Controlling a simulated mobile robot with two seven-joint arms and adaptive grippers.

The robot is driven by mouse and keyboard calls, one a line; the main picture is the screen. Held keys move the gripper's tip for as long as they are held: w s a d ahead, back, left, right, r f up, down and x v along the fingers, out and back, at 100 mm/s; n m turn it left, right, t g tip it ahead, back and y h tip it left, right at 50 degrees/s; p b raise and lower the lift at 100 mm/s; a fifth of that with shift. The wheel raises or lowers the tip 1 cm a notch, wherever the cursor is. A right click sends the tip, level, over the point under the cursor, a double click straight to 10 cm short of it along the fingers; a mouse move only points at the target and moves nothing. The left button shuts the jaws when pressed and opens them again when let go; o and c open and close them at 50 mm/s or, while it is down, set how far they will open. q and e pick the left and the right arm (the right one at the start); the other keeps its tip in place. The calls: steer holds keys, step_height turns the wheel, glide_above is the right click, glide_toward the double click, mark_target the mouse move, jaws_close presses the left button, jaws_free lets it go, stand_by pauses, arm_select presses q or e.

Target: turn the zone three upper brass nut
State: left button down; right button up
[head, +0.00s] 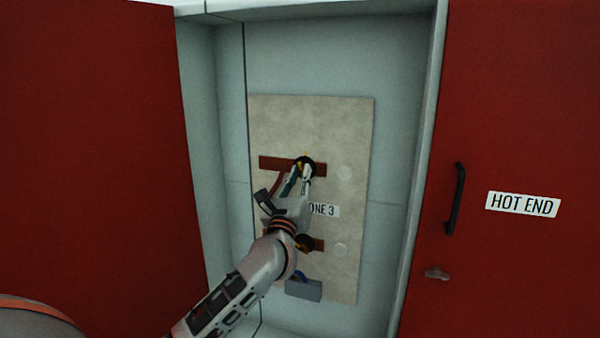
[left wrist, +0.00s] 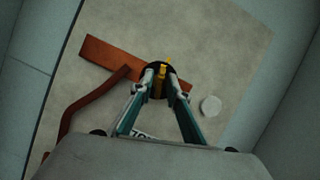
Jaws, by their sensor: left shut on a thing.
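The upper brass nut (left wrist: 163,77) shows as a yellow piece on a round black base, at a red-brown bar (left wrist: 105,57) on the beige panel. In the head view a little of the nut (head: 306,155) shows above the fingertips. My left gripper (head: 301,172) reaches up to it from below, and its fingers (left wrist: 159,84) are shut on it in the left wrist view. The zone 3 label (head: 325,211) is partly hidden behind the gripper. A lower nut (head: 301,246) sits below, partly hidden by my left arm. My right gripper is not in view.
The panel (head: 354,115) is inside an open grey cabinet with side walls close by. White discs (head: 344,173) sit right of the bars. A grey box (head: 304,290) is below. A red door with a black handle (head: 455,198) and HOT END label (head: 522,204) stands right.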

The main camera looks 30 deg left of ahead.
arm_select(q)
steer(key=shift+m+t+h+p, duration=0.3)
steer(key=shift+m+h+p, duration=0.5)
steer(key=shift+m, duration=1)
steer(key=shift+m+h, duration=0.3)
steer(key=c, duration=2.2)
jaws_free()
steer(key=shift+c, duration=0.2)
steer(key=shift+s+f, duration=0.1)
steer(key=v, duration=1.2)
